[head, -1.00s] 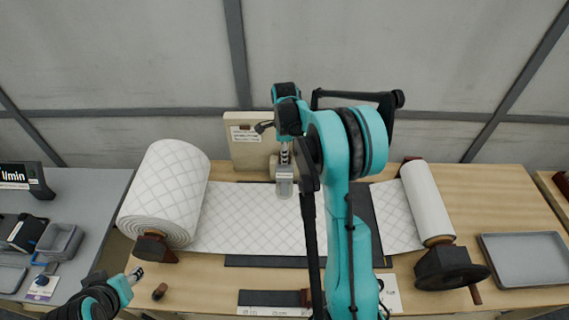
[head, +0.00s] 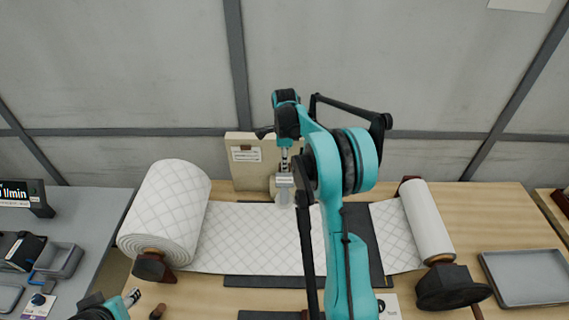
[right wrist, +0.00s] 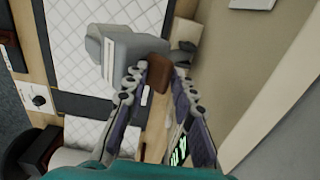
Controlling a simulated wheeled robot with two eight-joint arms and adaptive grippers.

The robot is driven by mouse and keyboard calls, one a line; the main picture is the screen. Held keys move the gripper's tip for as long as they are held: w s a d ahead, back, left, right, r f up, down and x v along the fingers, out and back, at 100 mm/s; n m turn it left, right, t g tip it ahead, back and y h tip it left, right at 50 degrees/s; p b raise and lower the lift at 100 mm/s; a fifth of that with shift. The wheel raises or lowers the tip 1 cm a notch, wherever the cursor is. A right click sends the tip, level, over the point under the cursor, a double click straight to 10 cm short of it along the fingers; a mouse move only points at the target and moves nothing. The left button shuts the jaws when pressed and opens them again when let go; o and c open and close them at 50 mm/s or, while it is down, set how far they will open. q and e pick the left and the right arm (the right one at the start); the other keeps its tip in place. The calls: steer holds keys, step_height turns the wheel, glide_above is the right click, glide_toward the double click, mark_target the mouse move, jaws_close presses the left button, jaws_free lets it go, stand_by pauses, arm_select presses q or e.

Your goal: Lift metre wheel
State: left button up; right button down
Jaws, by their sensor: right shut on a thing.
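The metre wheel (head: 284,194) is a grey part in front of a beige upright block (head: 246,172), over the white quilted wadding (head: 255,235). My right gripper (head: 284,162) reaches down to it from above. In the right wrist view the gripper (right wrist: 160,72) is shut on a brown grip piece (right wrist: 150,72) beside the grey wheel body (right wrist: 112,50). Whether the wheel touches the wadding is hard to tell. My left gripper (head: 132,297) is at the lower left, away from the wheel; its jaws are too small to read.
A thick wadding roll (head: 165,215) stands at the left and a thinner roll (head: 427,222) at the right, above a dark crank block (head: 448,287). A grey tray (head: 527,278) lies at the far right. A side table (head: 85,220) with a display is at the left.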

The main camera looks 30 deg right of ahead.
steer(key=shift+w+d+f, duration=0.3)
steer(key=shift+f, duration=0.05)
steer(key=c, duration=1.6)
jaws_free()
steer(key=shift+o, duration=0.3)
steer(key=shift+w+d+f, duration=0.15)
steer(key=shift+w+f, duration=0.1)
steer(key=shift+w, duration=0.1)
steer(key=shift+o, duration=1.2)
steer(key=shift+w+d+f, duration=0.1)
steer(key=shift+w, duration=0.05)
steer(key=shift+c, duration=0.7)
